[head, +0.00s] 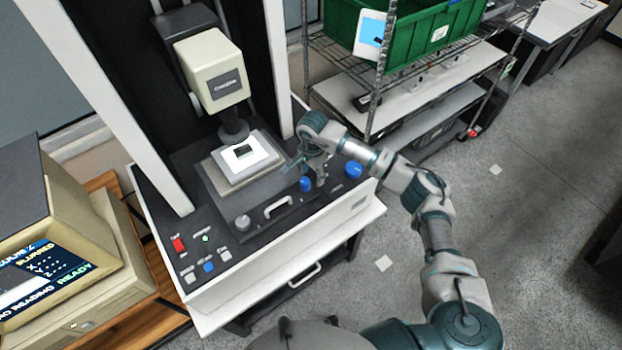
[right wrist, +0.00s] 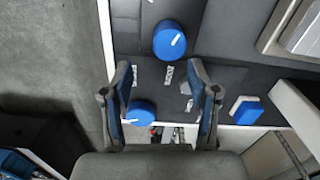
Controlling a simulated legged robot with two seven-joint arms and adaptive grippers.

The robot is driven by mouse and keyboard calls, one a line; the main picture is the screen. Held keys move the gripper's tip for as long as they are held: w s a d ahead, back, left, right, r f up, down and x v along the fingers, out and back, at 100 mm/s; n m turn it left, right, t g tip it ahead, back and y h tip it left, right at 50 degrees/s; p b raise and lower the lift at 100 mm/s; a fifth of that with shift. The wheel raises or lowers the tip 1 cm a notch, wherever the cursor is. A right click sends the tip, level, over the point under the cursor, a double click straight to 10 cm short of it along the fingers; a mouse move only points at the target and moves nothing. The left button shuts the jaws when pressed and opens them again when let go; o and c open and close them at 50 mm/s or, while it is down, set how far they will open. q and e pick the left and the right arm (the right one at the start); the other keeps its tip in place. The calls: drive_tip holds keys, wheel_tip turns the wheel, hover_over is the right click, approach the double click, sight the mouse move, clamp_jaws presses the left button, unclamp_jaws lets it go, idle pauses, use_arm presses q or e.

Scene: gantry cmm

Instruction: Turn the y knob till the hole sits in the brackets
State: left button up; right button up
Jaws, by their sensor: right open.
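Two blue knobs stand on the front right of the dark machine panel: one (head: 306,184) left of my right gripper (head: 318,172), the other (head: 354,170) to its right. In the right wrist view one blue knob (right wrist: 170,42) with a white mark lies beyond the fingertips. Another (right wrist: 137,114) sits by the left finger, partly hidden. I cannot tell which is the y knob; the labels are too small. My right gripper (right wrist: 166,88) is open, with nothing held. The stage (head: 243,159) carries a white piece with a dark opening (head: 245,151) under the probe head. My left gripper is not in view.
A monitor (head: 45,277) at left shows READY; no brackets are legible. A red switch (head: 179,244), a grey knob (head: 243,222) and a handle (head: 278,207) sit on the panel. A wire rack with a green bin (head: 435,35) stands behind right. The floor at right is clear.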

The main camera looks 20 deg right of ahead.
sight(305, 181)
drive_tip(key=f, duration=0.1)
drive_tip(key=a+f, duration=0.1)
drive_tip(key=shift+f, duration=0.3)
drive_tip(key=a, duration=0.3)
drive_tip(key=shift+a+f, duration=0.2)
drive_tip(key=shift+f, duration=0.2)
drive_tip(key=shift+d, duration=0.2)
drive_tip(key=shift+d+f, duration=0.1)
drive_tip(key=shift+d, duration=0.8)
drive_tip(key=c, duration=0.7)
drive_tip(key=shift+d+f, duration=0.15)
drive_tip(key=shift+d, duration=0.4)
clamp_jaws()
drive_tip(key=shift+a, duration=0.7)
drive_tip(key=o, duration=0.6)
unclamp_jaws()
drive_tip(key=shift+o, duration=0.5)
drive_tip(key=shift+r, duration=0.2)
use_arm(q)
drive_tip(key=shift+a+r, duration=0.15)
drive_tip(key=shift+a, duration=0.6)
use_arm(e)
wheel_tip(305, 181, up, 12)
drive_tip(key=shift+d+f, duration=0.1)
drive_tip(key=shift+f, duration=0.05)
